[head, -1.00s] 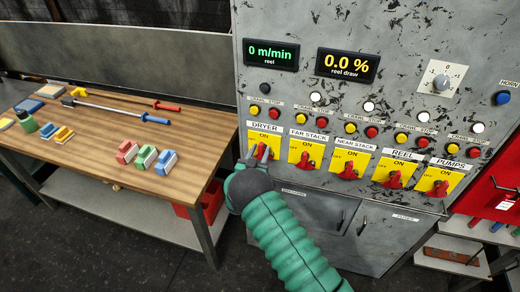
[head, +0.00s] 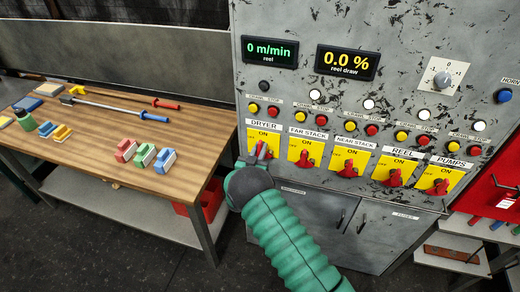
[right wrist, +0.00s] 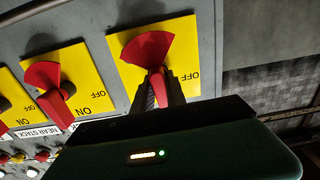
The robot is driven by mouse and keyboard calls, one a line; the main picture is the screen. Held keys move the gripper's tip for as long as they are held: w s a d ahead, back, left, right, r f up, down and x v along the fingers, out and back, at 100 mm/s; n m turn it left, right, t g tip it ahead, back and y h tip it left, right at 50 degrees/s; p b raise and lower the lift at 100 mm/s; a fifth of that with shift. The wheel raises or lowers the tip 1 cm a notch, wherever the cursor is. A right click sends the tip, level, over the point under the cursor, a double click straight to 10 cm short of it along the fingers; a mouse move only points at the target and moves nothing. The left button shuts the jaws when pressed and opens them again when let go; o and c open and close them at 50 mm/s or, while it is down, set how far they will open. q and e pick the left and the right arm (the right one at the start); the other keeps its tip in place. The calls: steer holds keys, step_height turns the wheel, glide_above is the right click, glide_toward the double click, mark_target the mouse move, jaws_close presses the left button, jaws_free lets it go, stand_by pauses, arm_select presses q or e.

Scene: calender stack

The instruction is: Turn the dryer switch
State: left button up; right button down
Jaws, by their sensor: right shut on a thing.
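The dryer switch is a red rotary handle on a yellow ON/OFF plate (head: 262,138), under the DRYER label (head: 264,125) at the left end of the switch row. My right gripper (head: 260,153) is at this switch, largely hiding the handle in the head view. In the right wrist view the red dryer handle (right wrist: 148,50) sits on its yellow plate (right wrist: 187,50). My right gripper's dark fingers (right wrist: 160,90) are shut on the handle's grip. My left gripper is not in view.
Similar red switches follow to the right, with the far stack switch (head: 304,158) closest. Crane and stop buttons (head: 274,112) sit above. A wooden workbench (head: 100,160) with tools and coloured blocks stands left of the grey panel.

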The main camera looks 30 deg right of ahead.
steer(key=n, duration=0.1)
steer(key=n+b, duration=0.2)
steer(key=shift+w+a+f+n, duration=0.15)
steer(key=shift+w+a+n, duration=0.1)
steer(key=shift+n, duration=0.15)
steer(key=n+b, duration=0.1)
steer(key=n, duration=0.3)
steer(key=f+n+b, duration=0.1)
steer(key=n, duration=0.4)
steer(key=a+n+b, duration=0.1)
steer(key=n, duration=0.3)
steer(key=shift+w+f+n, duration=0.2)
steer(key=shift+w+n, duration=0.05)
steer(key=shift+n, duration=0.15)
steer(key=shift+f, duration=0.15)
steer(key=c, duration=1.6)
jaws_free()
steer(key=shift+o, duration=1.2)
steer(key=shift+w+a+r, duration=0.1)
steer(key=shift+r, duration=0.15)
